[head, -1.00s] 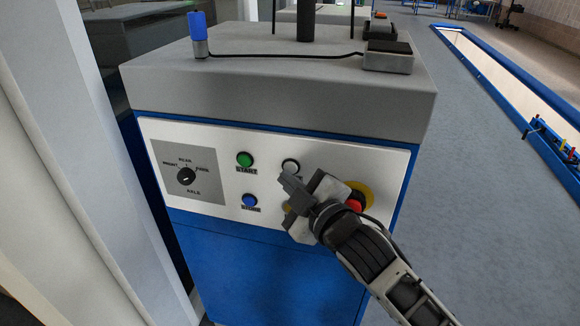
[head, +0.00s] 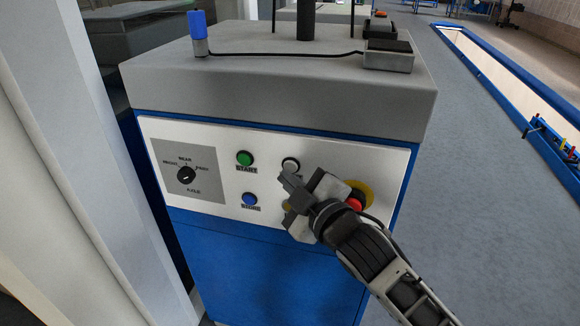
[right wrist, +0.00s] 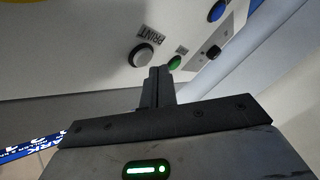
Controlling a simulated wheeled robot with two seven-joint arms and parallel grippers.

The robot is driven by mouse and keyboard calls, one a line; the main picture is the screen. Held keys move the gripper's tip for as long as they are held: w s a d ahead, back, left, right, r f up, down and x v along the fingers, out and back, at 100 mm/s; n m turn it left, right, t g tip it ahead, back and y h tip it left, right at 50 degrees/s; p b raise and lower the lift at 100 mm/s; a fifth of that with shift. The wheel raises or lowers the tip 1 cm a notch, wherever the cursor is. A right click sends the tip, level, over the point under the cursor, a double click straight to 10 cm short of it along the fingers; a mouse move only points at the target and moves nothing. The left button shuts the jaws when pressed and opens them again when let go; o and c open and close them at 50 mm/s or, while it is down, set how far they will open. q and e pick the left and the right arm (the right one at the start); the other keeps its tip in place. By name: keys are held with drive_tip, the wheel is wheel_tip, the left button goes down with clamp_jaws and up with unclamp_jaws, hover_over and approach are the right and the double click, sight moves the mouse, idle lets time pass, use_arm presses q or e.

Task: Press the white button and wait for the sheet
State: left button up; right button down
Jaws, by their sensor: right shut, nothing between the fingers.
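The white button (head: 291,165) is on the white front panel (head: 225,135) of a blue and grey cabinet. It also shows in the right wrist view (right wrist: 142,55), next to a label reading PRINT. My right gripper (head: 288,183) is shut and empty, with its fingertips just below the white button in the head view. In the right wrist view the shut fingers (right wrist: 158,75) point up at the panel beside the button, and a gap shows between them and the button. No sheet is visible. My left gripper is not in view.
The panel also has a green START button (head: 245,158), a blue button (head: 249,199), a rotary knob (head: 187,175) and a red button on yellow (head: 355,203), partly behind my gripper. A pale pillar (head: 75,150) stands close at left.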

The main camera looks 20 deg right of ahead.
idle(0.7)
drive_tip(key=shift+w+d, duration=0.1)
drive_tip(key=shift+w+d+p, duration=0.15)
drive_tip(key=shift+w+p, duration=0.1)
drive_tip(key=shift+p, duration=0.05)
idle(0.6)
